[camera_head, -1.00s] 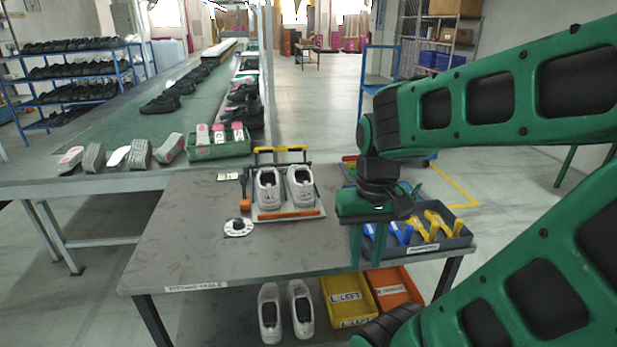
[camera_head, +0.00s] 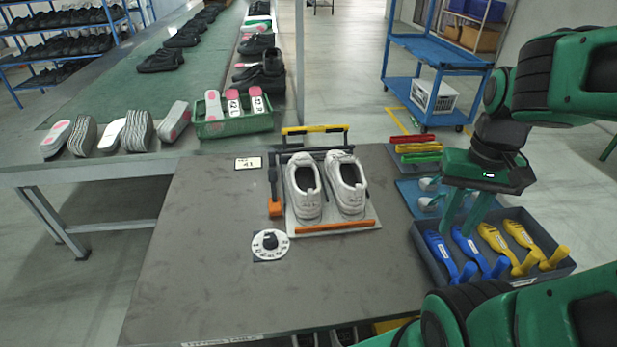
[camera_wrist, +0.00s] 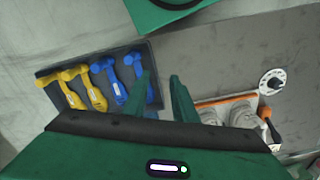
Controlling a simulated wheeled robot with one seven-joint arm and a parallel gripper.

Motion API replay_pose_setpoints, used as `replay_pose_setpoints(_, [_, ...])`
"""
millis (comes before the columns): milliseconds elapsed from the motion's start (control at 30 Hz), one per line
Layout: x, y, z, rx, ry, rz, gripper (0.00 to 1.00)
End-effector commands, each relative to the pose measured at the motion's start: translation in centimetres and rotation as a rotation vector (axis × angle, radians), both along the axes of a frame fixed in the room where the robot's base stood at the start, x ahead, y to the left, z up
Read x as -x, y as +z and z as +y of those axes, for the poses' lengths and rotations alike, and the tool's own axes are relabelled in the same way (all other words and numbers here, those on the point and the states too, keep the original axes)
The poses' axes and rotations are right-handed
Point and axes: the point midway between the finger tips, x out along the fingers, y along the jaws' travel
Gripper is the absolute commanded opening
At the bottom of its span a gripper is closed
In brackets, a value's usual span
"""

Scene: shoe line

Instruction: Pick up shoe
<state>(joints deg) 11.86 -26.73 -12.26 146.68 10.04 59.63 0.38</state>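A pair of pale grey-white shoes, the left one (camera_head: 304,190) and the right one (camera_head: 346,185), stands upright on a white fitting board (camera_head: 325,229) with an orange front bar on the grey table. Part of the pair also shows at the lower right of the wrist view (camera_wrist: 243,117).
A dark tray (camera_head: 425,262) holds blue and yellow tools at the table's right. A white dial (camera_head: 270,244) and a number card (camera_head: 248,163) lie near the board. A green crate (camera_head: 205,130) stands on the conveyor bench. The table's left front is bare.

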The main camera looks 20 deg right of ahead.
Motion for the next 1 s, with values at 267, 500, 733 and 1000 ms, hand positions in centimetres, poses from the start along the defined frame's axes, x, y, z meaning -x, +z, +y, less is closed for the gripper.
replay_pose_setpoints(267, [0.0, 0.0, 0.0, 0.000, 0.003, 0.000, 0.25])
replay_pose_setpoints(500, [-2.4, 0.0, -0.3, -0.004, 0.237, -0.045, 0.25])
replay_pose_setpoints(733, [-10.7, -2.1, 0.9, -0.041, 0.795, -0.163, 0.25])
replay_pose_setpoints(1000, [-20.1, -4.8, 4.1, -0.073, 1.421, -0.434, 0.25])
